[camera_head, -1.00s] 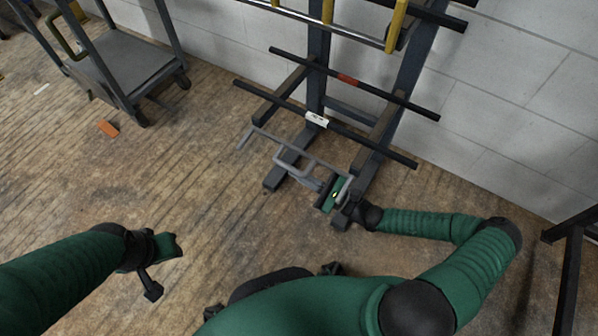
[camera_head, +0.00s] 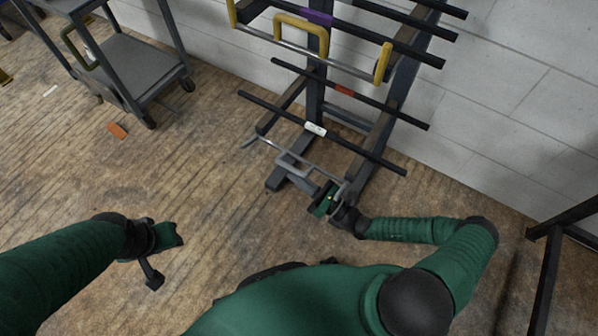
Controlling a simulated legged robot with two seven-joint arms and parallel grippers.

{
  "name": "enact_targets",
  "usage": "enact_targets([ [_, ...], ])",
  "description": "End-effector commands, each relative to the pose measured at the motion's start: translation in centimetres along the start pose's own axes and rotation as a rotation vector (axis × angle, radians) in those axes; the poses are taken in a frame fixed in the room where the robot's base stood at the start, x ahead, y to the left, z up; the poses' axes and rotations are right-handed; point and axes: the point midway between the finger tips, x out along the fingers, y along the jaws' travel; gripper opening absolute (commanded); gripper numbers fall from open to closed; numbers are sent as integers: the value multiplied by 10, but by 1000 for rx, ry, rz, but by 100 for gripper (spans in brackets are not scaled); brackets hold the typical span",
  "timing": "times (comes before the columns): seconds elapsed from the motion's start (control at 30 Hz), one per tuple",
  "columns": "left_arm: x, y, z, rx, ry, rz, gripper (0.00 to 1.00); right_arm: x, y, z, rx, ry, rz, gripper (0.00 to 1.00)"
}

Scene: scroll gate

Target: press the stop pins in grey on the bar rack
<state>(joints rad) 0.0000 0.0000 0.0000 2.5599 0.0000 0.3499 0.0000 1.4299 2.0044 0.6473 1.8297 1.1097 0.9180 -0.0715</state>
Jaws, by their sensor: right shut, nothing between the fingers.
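The bar rack (camera_head: 398,95) is a dark upright frame against the wall, with several black crossbars. Low on it is a grey bar with a grey U-shaped handle (camera_head: 291,165); its right end is partly hidden by my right gripper. The grey stop pins cannot be made out clearly. My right gripper (camera_head: 326,199) is shut and empty at the right end of the grey bar, close to the rack's right foot; I cannot tell whether it touches. My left gripper (camera_head: 166,258) is open and empty over the floor at the lower left, away from the rack.
A bar with yellow handles (camera_head: 302,34) sits higher on the rack. The crossbars carry purple, red and white (camera_head: 316,129) labels. A dark frame (camera_head: 553,260) is at the right. Floor left of the rack is free.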

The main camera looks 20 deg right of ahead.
Motion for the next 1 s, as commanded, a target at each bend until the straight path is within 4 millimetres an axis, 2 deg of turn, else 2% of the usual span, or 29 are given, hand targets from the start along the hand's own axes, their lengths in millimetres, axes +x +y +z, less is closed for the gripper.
enact_targets([
  [0.03,-15,0,-4,0,0,0,36,3,3,11,42,-2,-11,0],
  [0.5,-72,0,-17,0,0,0,36,9,3,34,473,-1,-120,0],
  [0.7,-90,0,-21,0,0,0,36,10,0,42,640,-1,-162,0],
  [1.0,-106,0,-25,0,0,0,36,12,-6,48,819,0,-206,0],
])
